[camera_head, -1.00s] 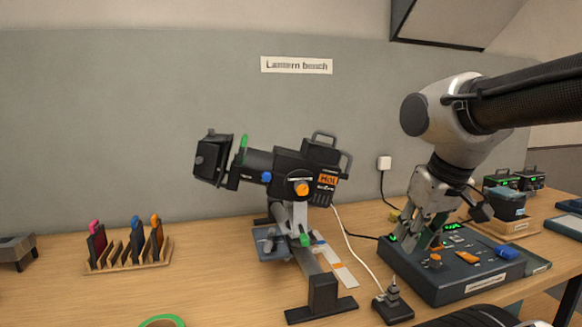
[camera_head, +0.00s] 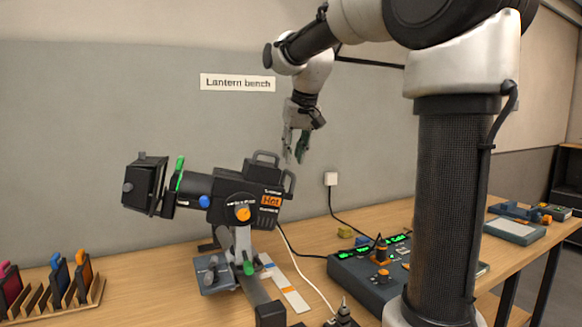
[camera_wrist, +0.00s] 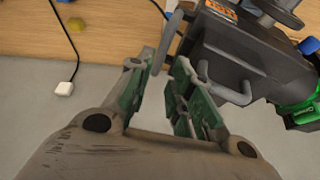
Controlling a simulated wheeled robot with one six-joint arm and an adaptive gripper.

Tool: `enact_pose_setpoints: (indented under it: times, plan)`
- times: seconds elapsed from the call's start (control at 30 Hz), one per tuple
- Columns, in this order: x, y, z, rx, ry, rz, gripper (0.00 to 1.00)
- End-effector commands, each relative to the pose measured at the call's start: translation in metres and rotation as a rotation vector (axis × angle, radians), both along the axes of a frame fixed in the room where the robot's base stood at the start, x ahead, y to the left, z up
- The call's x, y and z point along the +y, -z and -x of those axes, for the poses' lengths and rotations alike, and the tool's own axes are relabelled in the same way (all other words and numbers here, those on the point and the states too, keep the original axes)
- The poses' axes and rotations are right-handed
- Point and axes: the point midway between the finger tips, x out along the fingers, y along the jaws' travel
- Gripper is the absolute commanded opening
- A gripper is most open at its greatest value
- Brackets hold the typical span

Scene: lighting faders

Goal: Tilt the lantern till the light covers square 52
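The black lantern (camera_head: 232,190) sits on a stand on the bench, its barn-door end (camera_head: 146,184) pointing left and slightly down. It has an orange knob (camera_head: 243,214), a blue knob (camera_head: 204,201), a green lever (camera_head: 179,172) and an orange "Hot" label. A dark handle (camera_wrist: 219,78) at its rear shows in the wrist view. My gripper (camera_head: 295,158) hangs fingers down, above and right of the lantern's rear. In the wrist view my gripper (camera_wrist: 170,72) has its green-padded fingers apart, with nothing held between them. Square 52 and the light's spot are not in view.
A control desk (camera_head: 365,272) with green displays stands right of the lantern. A rack of coloured pieces (camera_head: 62,290) is at the left. A white cable (camera_head: 310,275) runs beside the stand. The wall with the socket (camera_head: 331,179) is close behind.

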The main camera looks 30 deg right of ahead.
Motion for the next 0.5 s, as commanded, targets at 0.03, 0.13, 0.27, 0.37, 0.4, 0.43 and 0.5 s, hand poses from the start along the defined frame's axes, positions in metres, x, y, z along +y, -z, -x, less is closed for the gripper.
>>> enact_pose_setpoints:
  times: [0.03, 0.13, 0.27, 0.37, 0.4, 0.43, 0.5]
  plan:
    - [0.000, 0.009, -0.003, 0.003, 0.000, 0.000, 0.21]
    - [0.000, 0.024, -0.009, 0.003, 0.000, 0.000, 0.21]
    - [0.000, 0.038, -0.015, 0.002, 0.000, 0.000, 0.21]
    - [0.000, 0.042, -0.017, 0.000, -0.001, 0.000, 0.21]
    - [0.000, 0.043, -0.018, -0.001, -0.001, 0.001, 0.21]
    - [0.000, 0.044, -0.018, -0.001, -0.001, 0.001, 0.21]
    - [0.000, 0.044, -0.018, -0.001, -0.001, 0.001, 0.21]
